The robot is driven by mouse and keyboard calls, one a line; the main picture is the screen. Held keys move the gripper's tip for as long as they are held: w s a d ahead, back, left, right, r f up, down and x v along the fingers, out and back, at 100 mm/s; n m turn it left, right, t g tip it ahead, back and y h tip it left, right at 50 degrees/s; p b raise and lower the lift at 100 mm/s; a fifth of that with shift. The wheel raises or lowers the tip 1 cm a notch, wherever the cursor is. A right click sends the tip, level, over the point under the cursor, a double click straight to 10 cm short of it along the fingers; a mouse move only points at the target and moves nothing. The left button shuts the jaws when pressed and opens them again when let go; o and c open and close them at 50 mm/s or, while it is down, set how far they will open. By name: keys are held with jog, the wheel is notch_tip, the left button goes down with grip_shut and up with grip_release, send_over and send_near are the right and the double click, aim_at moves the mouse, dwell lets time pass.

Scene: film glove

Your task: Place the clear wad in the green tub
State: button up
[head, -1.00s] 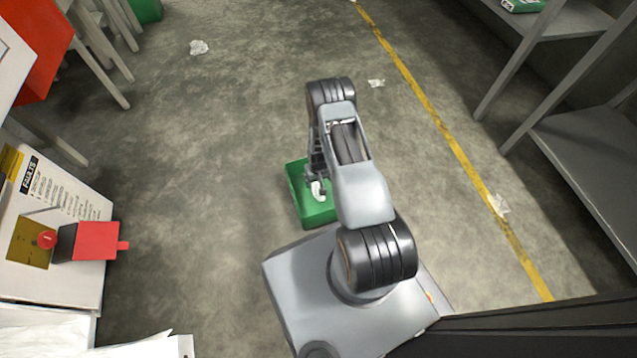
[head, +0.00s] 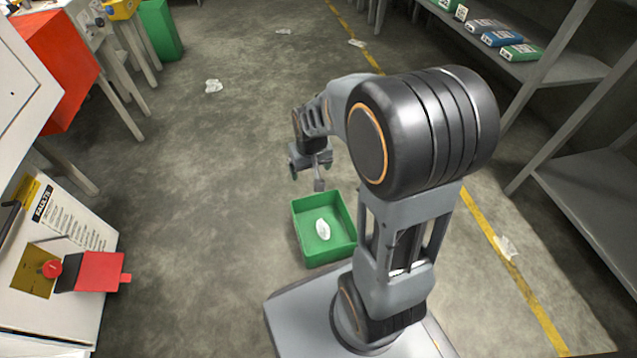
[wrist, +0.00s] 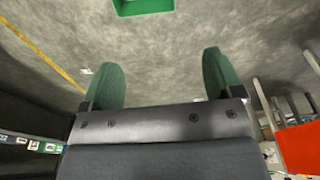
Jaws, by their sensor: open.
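The green tub (head: 332,256) stands on the floor in front of my base. A pale, clear-looking wad (head: 323,230) lies inside it on the bottom. The tub's edge also shows at the top of the wrist view (wrist: 146,8). My gripper (head: 312,180) hangs above and just beyond the tub's far left side. Its two green-padded fingers stand wide apart in the wrist view (wrist: 160,75), with only floor visible between them. Other crumpled pale wads lie on the floor: one at the left (head: 213,86), one at the right by the yellow line (head: 505,246).
Two more pale scraps (head: 283,31) (head: 357,43) lie farther back. A red-and-white cabinet (head: 60,250) stands at left, grey shelves (head: 590,150) with boxes at right. A tall green bin (head: 160,32) is at the back left. The floor between is mostly clear.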

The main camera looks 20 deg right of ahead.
jog(key=s+a+r, duration=0.2)
jog(key=s+r, duration=0.6)
jog(key=s, duration=0.3)
jog(key=shift+s+a+n+t, duration=0.25)
jog(key=shift+a+n+t, duration=0.05)
jog(key=shift+a+t, duration=0.1)
